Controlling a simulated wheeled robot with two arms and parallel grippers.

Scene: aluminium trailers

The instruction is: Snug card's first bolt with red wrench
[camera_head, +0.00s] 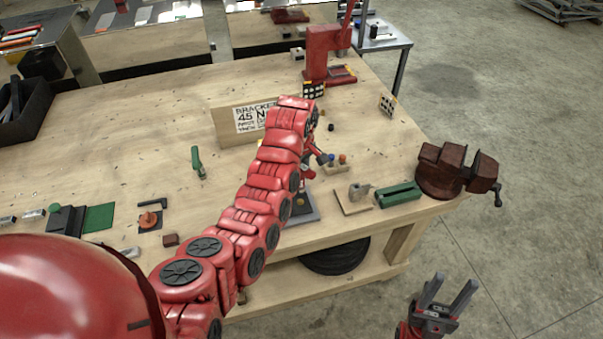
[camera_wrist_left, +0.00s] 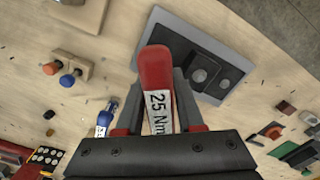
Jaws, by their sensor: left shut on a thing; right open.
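My left gripper (camera_wrist_left: 163,90) is shut on the red wrench (camera_wrist_left: 155,66), whose red handle bears a white "25 Nm" label. In the left wrist view it is over the bench beside a grey plate with a dark raised part (camera_wrist_left: 203,68). The plate's edge shows in the head view (camera_head: 305,216), mostly behind my left arm. The card (camera_head: 255,117) stands on a wooden block and reads "BRACKET 45 N"; its right part is hidden by the arm. I cannot make out which bolt is the first. My right gripper (camera_head: 447,296) is open and empty above the floor, off the bench's front right.
A blue-ended tool (camera_wrist_left: 105,118) with a white label lies near the left gripper. A peg block (camera_wrist_left: 72,68), a green block (camera_head: 398,194) and a brown vise (camera_head: 452,172) stand at the right. A red press (camera_head: 322,55) stands behind. The bench's left middle is mostly clear.

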